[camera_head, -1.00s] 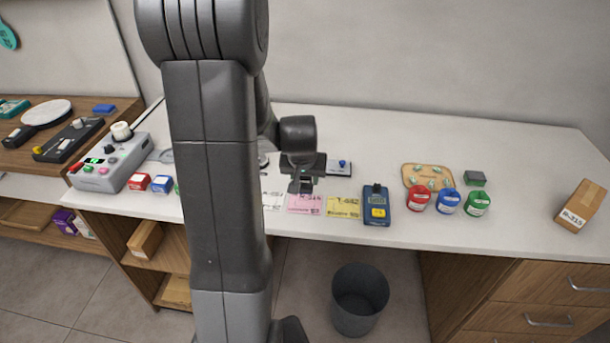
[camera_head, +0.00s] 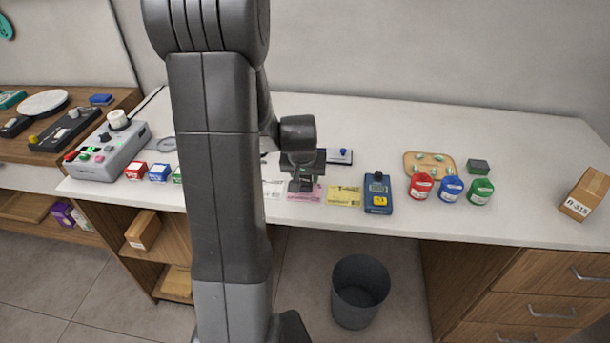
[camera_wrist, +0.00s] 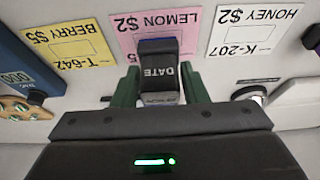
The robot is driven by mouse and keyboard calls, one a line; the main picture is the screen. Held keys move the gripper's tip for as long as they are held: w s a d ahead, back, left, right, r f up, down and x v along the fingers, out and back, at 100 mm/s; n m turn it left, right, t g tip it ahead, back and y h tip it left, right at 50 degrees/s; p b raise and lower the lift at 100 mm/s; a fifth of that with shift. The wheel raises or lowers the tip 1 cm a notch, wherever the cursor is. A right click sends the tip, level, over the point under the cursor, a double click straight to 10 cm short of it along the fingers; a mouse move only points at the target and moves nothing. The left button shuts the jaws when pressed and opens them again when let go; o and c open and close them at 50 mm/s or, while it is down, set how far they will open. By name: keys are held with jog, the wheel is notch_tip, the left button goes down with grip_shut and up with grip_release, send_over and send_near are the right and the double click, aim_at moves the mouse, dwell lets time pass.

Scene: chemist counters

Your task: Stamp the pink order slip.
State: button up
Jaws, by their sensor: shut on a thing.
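My gripper (camera_wrist: 160,84) is shut on a dark stamp (camera_wrist: 158,66) marked DATE, which sits between the two green fingers in the wrist view. The pink order slip (camera_wrist: 180,19), printed LEMON $2, lies under and beyond the stamp. In the head view my gripper (camera_head: 302,184) is over the upper part of the pink slip (camera_head: 310,196) and hides some of it. The stamp's lower face is hidden, so I cannot tell whether it touches the paper.
A yellow slip (camera_head: 344,196) and a white slip (camera_head: 272,188) flank the pink one. A blue device (camera_head: 378,195) stands right of the yellow slip. Red (camera_head: 420,186), blue and green jars stand farther right.

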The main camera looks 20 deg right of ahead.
jog(key=shift+f+b, duration=0.6)
jog(key=shift+b, duration=0.1)
dwell(1.8)
jog(key=shift+r+p, duration=2.35)
jog(key=shift+r, duration=1.25)
jog(key=shift+w+a, duration=0.1)
